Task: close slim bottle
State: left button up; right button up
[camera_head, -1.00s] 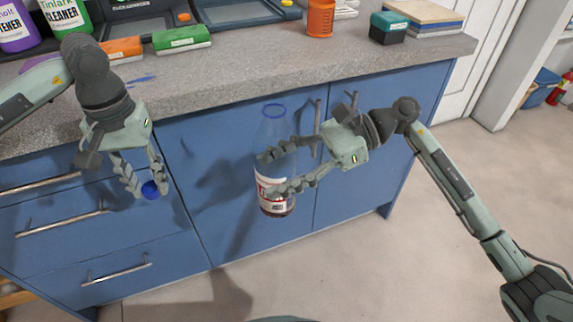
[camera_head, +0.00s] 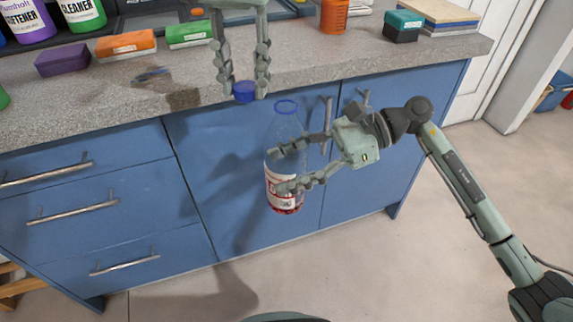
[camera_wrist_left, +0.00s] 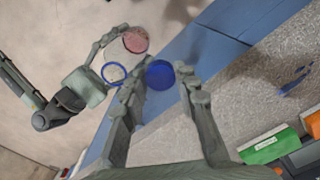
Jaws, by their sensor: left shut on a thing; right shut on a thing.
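The slim clear bottle (camera_head: 284,128) has a blue ring at its open neck, a white and red label and reddish contents low inside. My right gripper (camera_head: 280,170) is shut around its body and holds it roughly upright in front of the blue cabinet. The blue cap (camera_head: 244,92) is between the fingertips of my left gripper (camera_head: 245,86), which is shut on it. The cap is above and left of the bottle's mouth in the head view, apart from it. The left wrist view shows the cap (camera_wrist_left: 160,75) beside the open neck ring (camera_wrist_left: 114,73).
The grey counter (camera_head: 120,105) runs behind the bottle, with orange (camera_head: 126,45), purple (camera_head: 62,60) and green (camera_head: 189,34) boxes on it. Cabinet handles (camera_head: 328,125) stick out close behind my right gripper. The floor in front is clear.

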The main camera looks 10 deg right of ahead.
pick_arm(q)
jog(key=s+d+r, duration=0.3)
jog(key=d+r, duration=0.2)
jog(key=r, duration=0.2)
jog(key=shift+d+m, duration=0.25)
jog(key=shift+m, duration=0.15)
jog(key=shift+w, duration=0.1)
jog(key=shift+f, duration=1.95)
jog(key=shift+f, duration=0.8)
jog(key=shift+f, duration=0.55)
